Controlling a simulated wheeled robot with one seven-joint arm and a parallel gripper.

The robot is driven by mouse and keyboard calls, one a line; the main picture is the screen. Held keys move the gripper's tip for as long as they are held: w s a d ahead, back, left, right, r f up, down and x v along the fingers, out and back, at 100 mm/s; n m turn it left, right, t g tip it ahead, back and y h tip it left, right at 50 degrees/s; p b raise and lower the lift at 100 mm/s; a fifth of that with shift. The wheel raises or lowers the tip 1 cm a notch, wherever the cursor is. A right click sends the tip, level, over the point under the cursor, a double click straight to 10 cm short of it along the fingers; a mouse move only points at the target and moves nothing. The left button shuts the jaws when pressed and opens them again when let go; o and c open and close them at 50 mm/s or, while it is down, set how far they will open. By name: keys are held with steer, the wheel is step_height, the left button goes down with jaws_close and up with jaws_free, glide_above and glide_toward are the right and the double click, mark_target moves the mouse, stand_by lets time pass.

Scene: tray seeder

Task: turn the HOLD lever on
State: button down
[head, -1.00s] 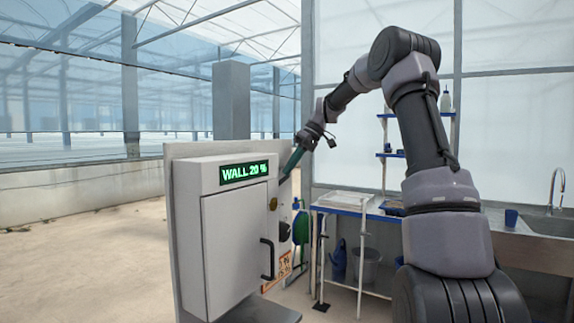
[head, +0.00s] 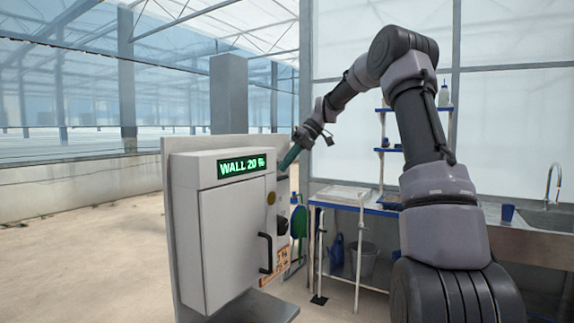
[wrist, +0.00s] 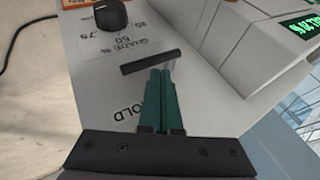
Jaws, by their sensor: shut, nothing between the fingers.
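The HOLD lever (wrist: 150,61) is a dark bar on the pale side face of the control box (head: 236,245). In the wrist view it lies nearly crosswise, its right end tilted slightly up. A HOLD label (wrist: 126,114) is partly covered by my fingers. My gripper (wrist: 161,72) has green fingers closed together, with tips at the middle of the lever; I cannot tell whether they touch it. In the head view my gripper (head: 289,158) is at the upper right side of the box, its tips partly hidden, and the lever cannot be made out.
A black SHADE % knob (wrist: 109,15) sits beyond the lever. The box front has a green WALL 20 % display (head: 241,166) and a black door handle (head: 266,252). A bench (head: 345,195) and sink stand behind to the right. Open floor lies left.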

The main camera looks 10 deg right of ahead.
steer(key=v, duration=1)
steer(key=shift+d+r, duration=0.25)
steer(key=shift+r, duration=0.1)
steer(key=s+a+r+m+t+h, duration=0.1)
steer(key=s+a+m+t+h, duration=0.15)
steer(key=s, duration=0.65)
steer(key=s+a+m+t+h, duration=0.1)
steer(key=s+a+m+h, duration=0.15)
steer(key=s, duration=0.65)
steer(key=s+d+f+m+t, duration=0.1)
steer(key=s+f+m+t, duration=0.1)
steer(key=s, duration=0.6)
steer(key=s+f+m+t+h, duration=0.1)
steer(key=s+f+m+t, duration=0.1)
steer(key=s+f+m, duration=0.3)
steer(key=s, duration=0.4)
steer(key=shift+d, duration=0.4)
